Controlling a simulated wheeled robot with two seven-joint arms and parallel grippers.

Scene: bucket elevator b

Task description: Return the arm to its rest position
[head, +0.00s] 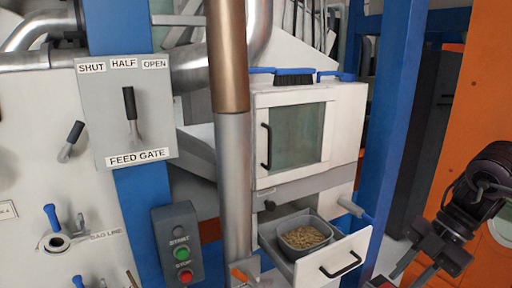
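My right arm comes in from the right edge, and its dark gripper (412,278) points down and left at the lower right. Its fingers look spread apart with nothing seen between them, though their tips are near the bottom edge of the view. The gripper is to the right of the open drawer (342,262) and apart from its black handle. My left arm and gripper are not in view.
A grey tub of pellets (303,236) sits in the drawer, below a windowed cabinet (300,130). The feed gate lever (130,108) and start/stop box (178,245) are at left.

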